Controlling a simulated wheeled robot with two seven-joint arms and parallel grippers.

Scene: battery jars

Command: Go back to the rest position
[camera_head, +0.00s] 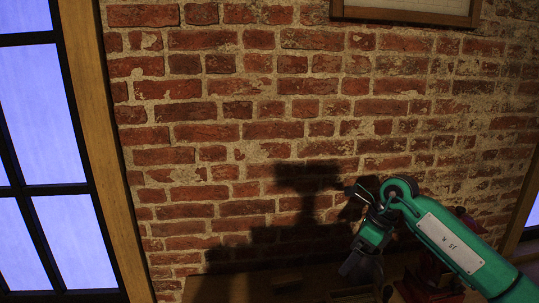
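My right arm, green with a pale label plate, comes in from the lower right. My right gripper (352,267) hangs at its end, dark and pointing down in front of the brick wall. It is in shadow and small, so I cannot tell whether its fingers are open or shut, or whether they hold anything. My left gripper is not in view. No battery or jar can be made out.
A brick wall (230,130) fills the middle, with a framed panel (410,8) at the top. A window (45,160) with a wooden frame stands at the left. Dark wooden furniture (240,288) lies along the bottom. Dark reddish shapes (432,287) below my arm are unclear.

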